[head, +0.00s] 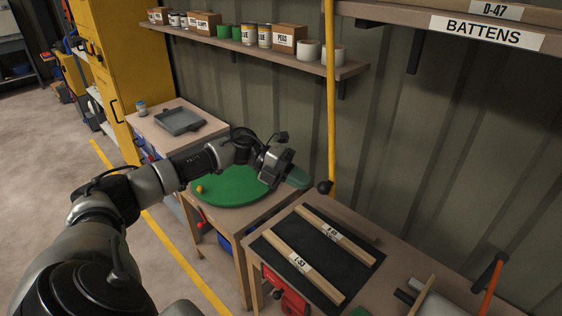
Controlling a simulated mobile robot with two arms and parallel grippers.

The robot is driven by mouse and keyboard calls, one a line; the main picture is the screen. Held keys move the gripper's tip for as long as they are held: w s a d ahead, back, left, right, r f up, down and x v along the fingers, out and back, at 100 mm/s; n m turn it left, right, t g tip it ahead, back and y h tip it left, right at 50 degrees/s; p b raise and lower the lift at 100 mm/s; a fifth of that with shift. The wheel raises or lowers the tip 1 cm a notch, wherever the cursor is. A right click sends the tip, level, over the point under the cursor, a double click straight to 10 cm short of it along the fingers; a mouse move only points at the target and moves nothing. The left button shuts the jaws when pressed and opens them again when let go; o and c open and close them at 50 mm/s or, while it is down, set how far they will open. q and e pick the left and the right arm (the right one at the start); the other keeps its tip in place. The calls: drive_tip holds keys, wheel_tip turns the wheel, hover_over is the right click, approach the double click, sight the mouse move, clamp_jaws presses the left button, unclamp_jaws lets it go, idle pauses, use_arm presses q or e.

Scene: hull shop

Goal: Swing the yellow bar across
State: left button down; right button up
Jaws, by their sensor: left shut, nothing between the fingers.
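The yellow bar (331,95) stands close to upright at the wall, in front of the shelf edge. Its top runs out of the picture, and its lower end is by the back of the workbench. A black knob (325,187) shows beside its lower end. My left gripper (299,180) reaches in from the left over the green round board. It is shut and empty, just left of the knob, with a small gap in the picture; I cannot tell the depth between them. My right gripper is not in view.
The workbench (392,272) holds a black mat (305,250) with two labelled battens (292,260). The green round board (228,193) lies on a lower table. A shelf (265,48) carries cans and boxes. An orange-handled tool (490,285) is at the right.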

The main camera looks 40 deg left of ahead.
use_arm(q)
drive_tip(key=shift+w+d, duration=0.2)
drive_tip(key=shift+d, duration=0.55)
drive_tip(key=shift+d+p, duration=0.1)
drive_tip(key=shift+p, duration=0.2)
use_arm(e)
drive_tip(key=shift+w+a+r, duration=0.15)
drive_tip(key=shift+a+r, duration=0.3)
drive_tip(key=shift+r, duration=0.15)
use_arm(q)
drive_tip(key=shift+d, duration=0.1)
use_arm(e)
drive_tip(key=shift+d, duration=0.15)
